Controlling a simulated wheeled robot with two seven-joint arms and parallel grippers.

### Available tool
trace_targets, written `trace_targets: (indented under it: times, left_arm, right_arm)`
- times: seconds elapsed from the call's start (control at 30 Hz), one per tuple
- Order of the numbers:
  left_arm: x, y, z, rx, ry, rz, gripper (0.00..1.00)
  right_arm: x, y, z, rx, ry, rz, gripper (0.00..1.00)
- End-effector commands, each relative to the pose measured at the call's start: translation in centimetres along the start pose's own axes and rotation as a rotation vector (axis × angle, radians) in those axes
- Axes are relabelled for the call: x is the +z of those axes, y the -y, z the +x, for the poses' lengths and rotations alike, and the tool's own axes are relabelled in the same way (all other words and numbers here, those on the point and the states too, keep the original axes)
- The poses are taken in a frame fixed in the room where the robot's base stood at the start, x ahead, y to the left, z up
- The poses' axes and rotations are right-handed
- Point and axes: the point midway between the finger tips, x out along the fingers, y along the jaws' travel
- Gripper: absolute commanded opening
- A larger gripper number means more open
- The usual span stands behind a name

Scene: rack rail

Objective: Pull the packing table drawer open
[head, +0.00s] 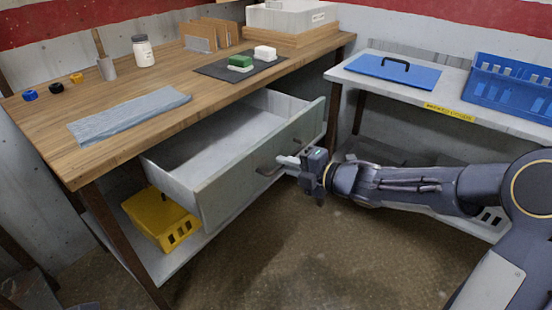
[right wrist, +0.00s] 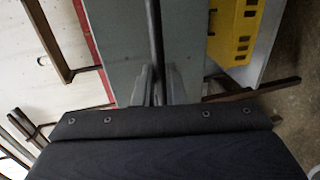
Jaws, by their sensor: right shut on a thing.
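The packing table drawer (head: 217,185) is pulled well out from under the wooden packing table (head: 165,105), and its inside looks empty. Its grey-green front also shows in the right wrist view (right wrist: 112,45). The dark bar handle (head: 268,170) is on the drawer front, and the bar also shows in the right wrist view (right wrist: 154,40). My right gripper (head: 285,165) is at the handle, its fingers shut on the bar; the fingers also show in the right wrist view (right wrist: 160,88). My left gripper is not in view.
A yellow crate (head: 163,218) sits on the lower shelf under the drawer. A side table (head: 440,95) at right bears a blue lid (head: 395,70) and a blue crate (head: 510,85). Small items stand on the packing table. The floor (head: 290,250) before the drawer is clear.

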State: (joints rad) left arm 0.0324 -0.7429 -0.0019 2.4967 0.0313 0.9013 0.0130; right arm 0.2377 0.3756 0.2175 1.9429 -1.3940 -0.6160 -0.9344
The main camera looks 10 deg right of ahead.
Motion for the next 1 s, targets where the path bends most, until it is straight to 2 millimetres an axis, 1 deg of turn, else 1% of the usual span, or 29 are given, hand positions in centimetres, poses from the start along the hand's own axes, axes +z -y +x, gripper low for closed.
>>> trace_targets:
  times: [0.03,0.1,0.3,0.43,0.73,0.77,0.9,1.0]
  left_arm:
    - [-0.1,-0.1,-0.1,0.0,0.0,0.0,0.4]
    - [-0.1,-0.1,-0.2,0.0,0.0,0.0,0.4]
    - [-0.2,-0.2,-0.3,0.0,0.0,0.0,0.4]
    - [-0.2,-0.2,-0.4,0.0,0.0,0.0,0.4]
    - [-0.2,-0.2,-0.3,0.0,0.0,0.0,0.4]
    - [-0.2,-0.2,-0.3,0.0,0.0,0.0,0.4]
    - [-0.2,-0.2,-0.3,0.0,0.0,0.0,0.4]
    - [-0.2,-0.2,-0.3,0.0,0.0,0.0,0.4]
  right_arm:
    - [0.1,0.1,-0.8,-0.001,0.003,0.001,0.0]
    - [0.1,0.3,-1.8,-0.003,0.003,0.001,0.0]
    - [0.0,0.7,-3.3,-0.001,0.001,0.0,0.0]
    - [0.0,0.8,-3.6,-0.001,0.0,-0.001,0.0]
    - [0.0,0.8,-3.6,-0.001,0.0,-0.001,0.0]
    - [0.0,0.8,-3.6,-0.001,0.0,-0.001,0.14]
    - [0.0,0.8,-3.6,0.0,0.0,-0.001,0.32]
    - [0.0,0.8,-3.6,0.0,0.0,-0.001,0.32]
